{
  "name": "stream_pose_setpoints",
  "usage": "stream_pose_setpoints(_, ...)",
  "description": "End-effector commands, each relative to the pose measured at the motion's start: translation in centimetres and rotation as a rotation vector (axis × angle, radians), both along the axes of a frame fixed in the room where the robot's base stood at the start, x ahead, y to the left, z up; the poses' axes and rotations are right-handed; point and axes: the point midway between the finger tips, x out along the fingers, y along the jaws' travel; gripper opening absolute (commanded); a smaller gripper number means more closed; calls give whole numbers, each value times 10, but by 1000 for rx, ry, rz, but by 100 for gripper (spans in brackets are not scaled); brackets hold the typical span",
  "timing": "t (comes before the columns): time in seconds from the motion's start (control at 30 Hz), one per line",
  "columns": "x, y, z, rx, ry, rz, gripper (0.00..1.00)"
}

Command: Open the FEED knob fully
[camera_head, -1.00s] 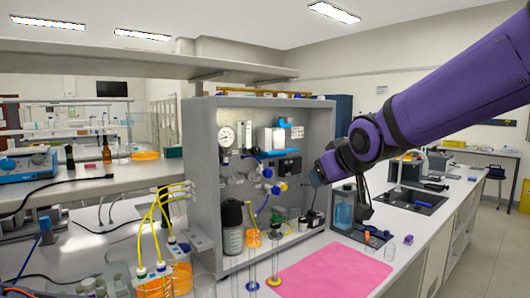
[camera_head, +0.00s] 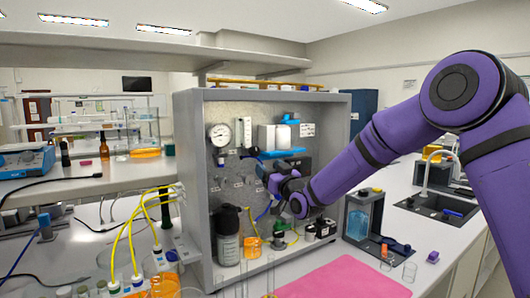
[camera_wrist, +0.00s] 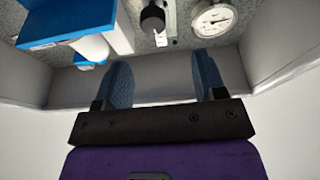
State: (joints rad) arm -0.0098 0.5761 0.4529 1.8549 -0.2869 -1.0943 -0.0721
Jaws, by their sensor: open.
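The rig panel carries a round pressure gauge (camera_head: 220,135) at its upper left. In the wrist view a dark cylindrical fitting (camera_wrist: 153,18) with a small white tag sits beside the gauge (camera_wrist: 213,18). I cannot read a FEED label or tell whether this fitting is the FEED knob. My gripper (camera_wrist: 164,75) is open and empty, its two blue fingers spread below the fitting in the picture and apart from it. In the head view my gripper (camera_head: 273,182) is at the panel's lower middle and hides part of its fittings.
The grey cabinet wall (camera_head: 193,190) bounds the panel at left. A dark bottle (camera_head: 228,235) and an orange-filled vessel (camera_head: 252,246) stand below. A clear-sided tank (camera_head: 361,215) stands right, and a pink mat (camera_head: 345,280) lies in front. Yellow tubes (camera_head: 135,215) hang left.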

Motion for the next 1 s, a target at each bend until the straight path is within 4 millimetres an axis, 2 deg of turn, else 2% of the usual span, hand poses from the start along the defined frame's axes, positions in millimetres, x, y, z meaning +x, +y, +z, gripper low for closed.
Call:
stream_pose_setpoints(0.1,5,6,-8,50,-35,10,64)
stream_pose_setpoints(0.27,10,10,-8,72,-54,13,64)
stream_pose_setpoints(0.47,28,22,1,72,-54,13,64)
stream_pose_setpoints(0.8,72,52,23,72,-53,13,64)
stream_pose_setpoints(1.0,86,62,30,70,-53,14,64)
